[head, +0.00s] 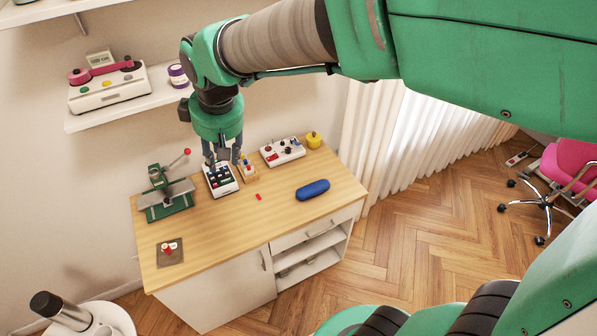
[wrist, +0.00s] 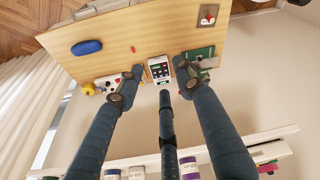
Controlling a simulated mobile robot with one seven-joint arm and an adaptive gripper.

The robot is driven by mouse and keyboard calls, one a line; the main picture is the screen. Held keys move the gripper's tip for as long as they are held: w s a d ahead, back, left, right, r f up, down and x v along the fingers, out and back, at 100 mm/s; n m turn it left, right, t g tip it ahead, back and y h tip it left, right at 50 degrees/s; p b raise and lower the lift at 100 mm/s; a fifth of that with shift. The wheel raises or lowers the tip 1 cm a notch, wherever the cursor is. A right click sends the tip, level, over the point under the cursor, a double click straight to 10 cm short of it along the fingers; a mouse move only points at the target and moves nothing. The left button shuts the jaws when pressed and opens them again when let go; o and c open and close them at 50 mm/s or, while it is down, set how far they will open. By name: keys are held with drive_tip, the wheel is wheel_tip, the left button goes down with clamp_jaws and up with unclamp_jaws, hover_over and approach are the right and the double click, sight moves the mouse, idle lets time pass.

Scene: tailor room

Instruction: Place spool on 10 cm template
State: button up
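My gripper (head: 222,158) points down above the back of the wooden table, over a white keypad device (head: 220,179). In the wrist view its fingers (wrist: 158,78) are spread apart with nothing between them. A spool-like purple and white thing (head: 177,75) stands on the wall shelf; it also shows in the wrist view (wrist: 189,166). A small red piece (head: 258,197) lies on the tabletop. A dark square plate (head: 170,252) at the front left bears a small red and white item. I cannot tell which thing is the 10 cm template.
A green press (head: 166,197) with a red-knobbed lever stands left of the keypad. A small wooden rack (head: 248,172), a white control box (head: 282,151) and a yellow round thing (head: 313,140) are to the right. A blue oblong (head: 312,190) lies near the right edge. The table's front middle is clear.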

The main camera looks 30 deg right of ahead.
drive_tip(key=s+d+r+m, duration=0.1)
drive_tip(key=s+d+m, duration=0.1)
drive_tip(key=s, duration=0.5)
drive_tip(key=s+d+r+m+t, duration=0.1)
drive_tip(key=s+d+r+m, duration=0.1)
drive_tip(key=s+d, duration=0.3)
drive_tip(key=s+d+r+m+t, duration=0.1)
drive_tip(key=s+d, duration=0.3)
drive_tip(key=s, duration=0.5)
drive_tip(key=shift+d+r+m+h, duration=0.2)
drive_tip(key=shift+m+h, duration=0.2)
drive_tip(key=shift+m, duration=0.2)
drive_tip(key=shift+f, duration=0.15)
wheel_tip(320, 180, down, 5)
drive_tip(key=b, duration=0.5)
